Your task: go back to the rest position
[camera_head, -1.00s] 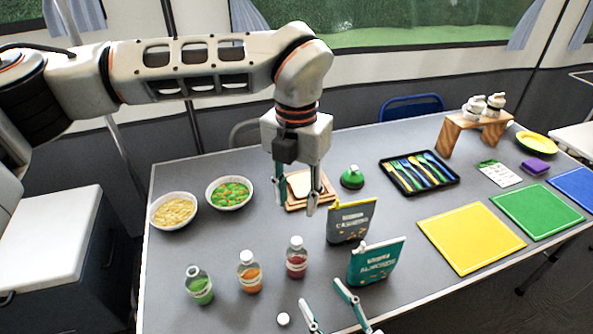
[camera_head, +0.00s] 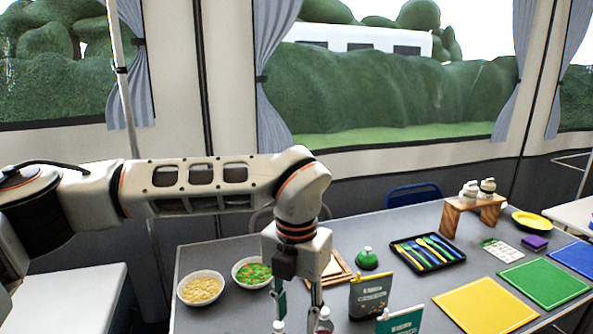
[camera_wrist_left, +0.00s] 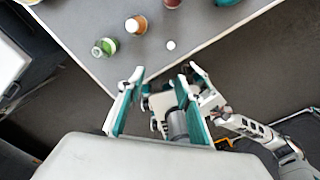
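My left gripper (camera_head: 299,302) hangs down over the table at the end of my left arm in the head view. Its two teal-padded fingers stand apart. In the left wrist view the left gripper (camera_wrist_left: 160,108) shows widely spaced fingers with no task object held between them. My right arm (camera_wrist_left: 250,130) comes in from the right in the left wrist view. Its gripper end is partly hidden behind the left fingers, so its opening is unclear. The right gripper does not show in the head view.

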